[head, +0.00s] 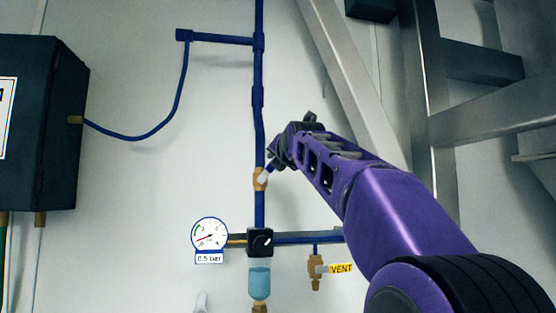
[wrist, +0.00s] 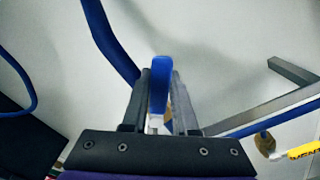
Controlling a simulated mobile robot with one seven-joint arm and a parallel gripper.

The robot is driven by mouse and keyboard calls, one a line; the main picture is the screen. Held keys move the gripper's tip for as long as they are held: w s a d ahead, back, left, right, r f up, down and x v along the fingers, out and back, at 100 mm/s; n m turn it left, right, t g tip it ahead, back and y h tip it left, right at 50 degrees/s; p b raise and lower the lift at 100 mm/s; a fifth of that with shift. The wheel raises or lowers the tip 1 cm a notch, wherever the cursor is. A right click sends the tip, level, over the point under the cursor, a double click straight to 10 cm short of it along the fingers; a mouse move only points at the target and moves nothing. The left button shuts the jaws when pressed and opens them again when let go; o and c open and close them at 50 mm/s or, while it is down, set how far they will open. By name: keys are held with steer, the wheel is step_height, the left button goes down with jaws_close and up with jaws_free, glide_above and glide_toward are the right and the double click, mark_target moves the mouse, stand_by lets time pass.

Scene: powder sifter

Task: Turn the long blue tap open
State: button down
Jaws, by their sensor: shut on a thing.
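The long blue tap (wrist: 159,88) is a blue lever that shows in the wrist view, upright in the picture between my two fingers. My gripper (wrist: 160,95) is shut on the blue lever. In the head view my gripper (head: 279,158) reaches from the right to the brass valve body (head: 260,179) on the vertical blue pipe (head: 258,130). The lever there is mostly hidden by my gripper; a small blue piece shows beside the brass body and points up and to the right.
A pressure gauge (head: 209,234) and a black regulator (head: 260,242) with a blue bowl (head: 259,282) sit below the valve. A brass vent valve (head: 315,268) with a yellow label (head: 341,268) is to their right. A dark box (head: 38,120) stands left. Grey metal beams (head: 427,100) stand right.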

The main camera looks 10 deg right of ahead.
steer(key=c, duration=0.7)
jaws_free()
